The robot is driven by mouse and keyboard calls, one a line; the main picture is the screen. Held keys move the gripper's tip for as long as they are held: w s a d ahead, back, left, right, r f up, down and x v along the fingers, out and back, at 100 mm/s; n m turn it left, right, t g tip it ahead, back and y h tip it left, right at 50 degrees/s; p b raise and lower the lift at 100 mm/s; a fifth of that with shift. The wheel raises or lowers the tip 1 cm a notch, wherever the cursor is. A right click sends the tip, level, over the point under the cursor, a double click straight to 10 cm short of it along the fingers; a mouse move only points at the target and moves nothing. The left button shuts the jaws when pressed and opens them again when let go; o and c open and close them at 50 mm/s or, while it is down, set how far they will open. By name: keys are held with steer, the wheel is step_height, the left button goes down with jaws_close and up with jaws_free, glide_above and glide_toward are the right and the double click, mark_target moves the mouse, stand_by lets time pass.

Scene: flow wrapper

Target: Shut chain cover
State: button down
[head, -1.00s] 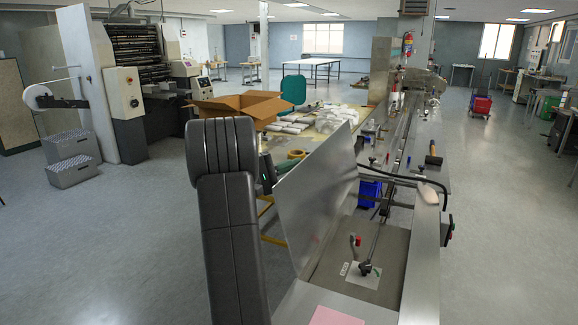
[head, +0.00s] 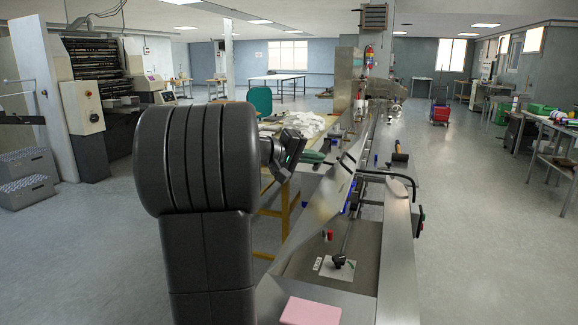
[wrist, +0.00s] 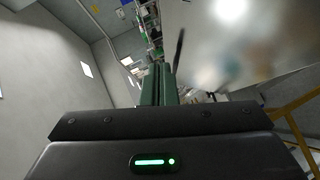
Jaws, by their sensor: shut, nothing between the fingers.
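The chain cover (head: 325,201) is a bare steel sheet standing up, tilted, along the left side of the machine's infeed channel (head: 353,240). It is open, and the channel floor shows uncovered. In the head view I see the cover at a steep angle, as a narrow strip. In the wrist view the cover (wrist: 255,45) fills the upper right as a blurred, shiny sheet. My gripper (head: 314,157) is on the left of the cover, by its upper part, with its green fingers together and empty. The fingers (wrist: 157,80) also show in the wrist view. I cannot tell whether they touch the cover.
A black curved bar (head: 388,178) and a pale-ended lever (head: 397,187) stand at the channel's right. A pink block (head: 310,311) lies at the near end. A hammer (head: 399,153) lies farther along. A worktable (head: 284,197) stands left.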

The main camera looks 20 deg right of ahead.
steer(key=s+d+f+m+t+y+b, duration=0.1)
steer(key=s+d+f+m+y+b, duration=0.1)
steer(key=d+f, duration=0.5)
steer(key=s+d+f+m+t+y+b, duration=0.1)
steer(key=s+d+f+m+y+b, duration=0.1)
steer(key=s+d+f+y+b, duration=0.2)
steer(key=shift+s+d+f+y+b, duration=0.15)
steer(key=shift+s+d+f+b, duration=0.3)
steer(key=shift+s+d+f, duration=1.05)
steer(key=shift+s+d+f+y+b, duration=0.15)
steer(key=shift+s+d+f+b, duration=0.3)
steer(key=shift+f, duration=1.9)
steer(key=shift+r, duration=0.1)
steer(key=s+a+r+p, duration=0.4)
steer(key=s+r, duration=0.2)
steer(key=r, duration=0.5)
steer(key=shift+p, duration=0.3)
steer(key=shift+f, duration=0.1)
